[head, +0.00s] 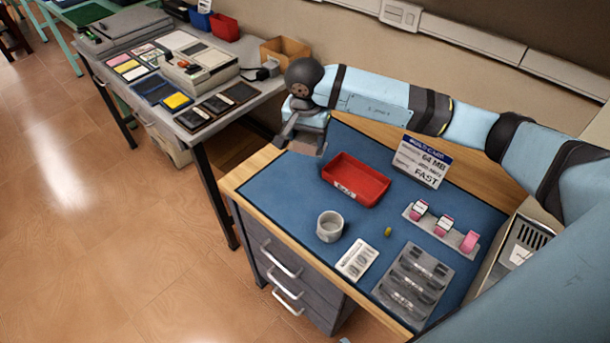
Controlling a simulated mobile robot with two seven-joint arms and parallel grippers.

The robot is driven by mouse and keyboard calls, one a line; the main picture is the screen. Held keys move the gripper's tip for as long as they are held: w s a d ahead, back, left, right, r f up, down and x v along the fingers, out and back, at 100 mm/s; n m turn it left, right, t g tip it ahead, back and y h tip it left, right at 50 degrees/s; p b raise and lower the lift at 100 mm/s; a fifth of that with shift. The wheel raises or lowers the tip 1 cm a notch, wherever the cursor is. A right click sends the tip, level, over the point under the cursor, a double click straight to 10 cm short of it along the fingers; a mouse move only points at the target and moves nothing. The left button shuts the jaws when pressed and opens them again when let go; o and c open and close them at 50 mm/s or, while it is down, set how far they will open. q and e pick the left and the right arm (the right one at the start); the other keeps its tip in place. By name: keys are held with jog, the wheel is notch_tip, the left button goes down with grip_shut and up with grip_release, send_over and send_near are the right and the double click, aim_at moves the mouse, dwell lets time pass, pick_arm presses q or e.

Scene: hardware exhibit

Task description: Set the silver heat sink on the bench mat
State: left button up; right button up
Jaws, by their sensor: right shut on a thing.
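My right gripper (303,131) is at the back left corner of the workbench, above the edge of the blue bench mat (285,195). The piece appears to be held above the mat, but the exact gap cannot be told. My left gripper is not in view.
On the mat are a red tray (372,197), a white cup (330,226), a white card (357,260), a grey parts tray (439,274) and a rack with pink-labelled items (431,224). A sign (421,161) stands behind. The mat's left part is clear. A cluttered grey table (222,118) stands left.

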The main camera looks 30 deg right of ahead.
aim_at(307, 184)
notch_tip(307, 184, down, 14)
jog(key=shift+w+f+p, duration=0.1)
jog(key=shift+f+p, duration=0.15)
jog(key=shift+p, duration=0.05)
jog(key=shift+f, duration=0.1)
jog(key=shift+f+b, duration=0.15)
jog(key=shift+b, duration=0.15)
jog(key=o, duration=0.7)
jog(key=shift+o, duration=0.2)
jog(key=shift+r, duration=0.2)
jog(key=r, duration=0.8)
jog(key=s+a+r, duration=0.1)
jog(key=r, duration=0.3)
jog(key=shift+a, duration=0.1)
